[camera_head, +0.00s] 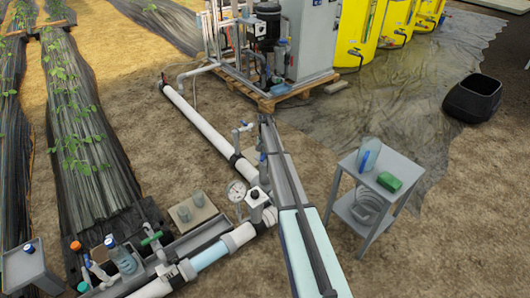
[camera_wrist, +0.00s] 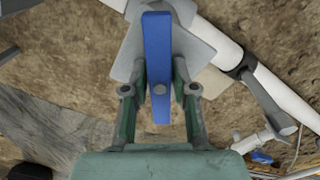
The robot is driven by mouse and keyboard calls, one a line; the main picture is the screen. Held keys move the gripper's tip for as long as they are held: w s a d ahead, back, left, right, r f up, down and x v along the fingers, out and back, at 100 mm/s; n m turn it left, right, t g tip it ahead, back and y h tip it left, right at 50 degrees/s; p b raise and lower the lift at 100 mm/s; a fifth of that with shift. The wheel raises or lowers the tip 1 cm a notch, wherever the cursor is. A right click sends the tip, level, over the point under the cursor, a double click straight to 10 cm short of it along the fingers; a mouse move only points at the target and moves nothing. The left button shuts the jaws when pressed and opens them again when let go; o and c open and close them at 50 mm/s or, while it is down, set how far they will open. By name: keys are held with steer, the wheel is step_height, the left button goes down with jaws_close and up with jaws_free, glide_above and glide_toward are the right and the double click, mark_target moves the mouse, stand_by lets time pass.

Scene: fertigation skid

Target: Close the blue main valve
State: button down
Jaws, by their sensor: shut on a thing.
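The blue main valve's lever (camera_wrist: 158,45) is a flat blue bar, upright in the middle of the wrist view. It lies at a slant to the white pipe (camera_wrist: 225,45) behind it, neither in line with it nor square to it. My gripper (camera_wrist: 160,88) has its green and grey fingers on either side of the lever and is shut on it. The grey valve body (camera_wrist: 190,50) shows partly behind the lever. In the head view my arm's links cover the place where the gripper seems to be, so I cannot make out the grip there.
A grey side table (camera_head: 350,190) with a green box (camera_head: 389,182) stands to the right. The pump skid's pallet (camera_head: 275,95) is behind. Bare soil lies between.

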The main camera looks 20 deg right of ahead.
steer(key=m+p, duration=0.1)
steer(key=m, duration=0.4)
steer(key=shift+p, duration=0.35)
steer(key=shift+f+m+p, duration=0.1)
steer(key=shift+m+p, duration=0.2)
steer(key=shift+m, duration=1.2)
steer(key=c, duration=0.8)
jaws_free()
steer(key=shift+c, duration=0.2)
step_height(320, 180, up, 10)
steer(key=p, duration=0.4)
steer(key=shift+p, duration=0.4)
